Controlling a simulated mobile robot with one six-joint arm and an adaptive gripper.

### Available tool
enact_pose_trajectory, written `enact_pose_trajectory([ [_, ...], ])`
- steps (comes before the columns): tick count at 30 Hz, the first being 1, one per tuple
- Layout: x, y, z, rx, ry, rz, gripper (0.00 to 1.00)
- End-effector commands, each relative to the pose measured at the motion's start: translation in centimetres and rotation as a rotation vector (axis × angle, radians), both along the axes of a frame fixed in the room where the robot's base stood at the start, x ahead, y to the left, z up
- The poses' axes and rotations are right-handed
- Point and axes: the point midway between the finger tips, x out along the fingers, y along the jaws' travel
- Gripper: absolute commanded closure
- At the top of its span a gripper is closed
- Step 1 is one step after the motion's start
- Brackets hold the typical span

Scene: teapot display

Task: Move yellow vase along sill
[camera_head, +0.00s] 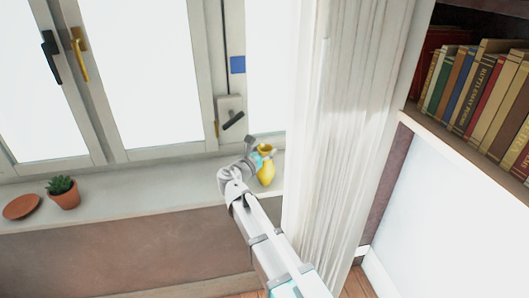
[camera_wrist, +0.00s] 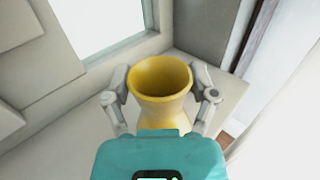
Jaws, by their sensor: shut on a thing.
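The yellow vase (camera_head: 266,168) is at the right end of the window sill (camera_head: 140,198), close to the white curtain. In the wrist view the vase (camera_wrist: 160,88) shows its wide, open mouth and narrower neck, and it looks upright. My gripper (camera_wrist: 161,98) has one finger on each side of the vase and is shut on it. In the head view my gripper (camera_head: 258,158) reaches the vase from its left. The vase's base is hidden in the wrist view, so I cannot tell whether it touches the sill.
A small potted succulent (camera_head: 64,194) and a terracotta saucer (camera_head: 21,206) sit on the left of the sill. The middle of the sill is clear. The white curtain (camera_head: 335,120) hangs just right of the vase. A bookshelf (camera_head: 450,146) with several books is at the far right.

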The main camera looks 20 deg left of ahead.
Motion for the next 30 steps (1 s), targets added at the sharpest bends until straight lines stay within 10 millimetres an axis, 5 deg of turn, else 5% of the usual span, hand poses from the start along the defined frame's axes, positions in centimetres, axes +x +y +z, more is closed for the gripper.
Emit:
enact_pose_trajectory([
  [9, -0.02, 0.05, -0.31, 0.0, -0.001, 0.001, 0.87],
  [10, -0.03, 0.05, -0.31, 0.0, 0.0, 0.001, 0.24],
  [14, -0.04, 0.06, -0.22, 0.0, 0.0, 0.001, 0.0],
  [30, -0.07, 0.11, -0.02, 0.0, 0.0, 0.002, 0.0],
])
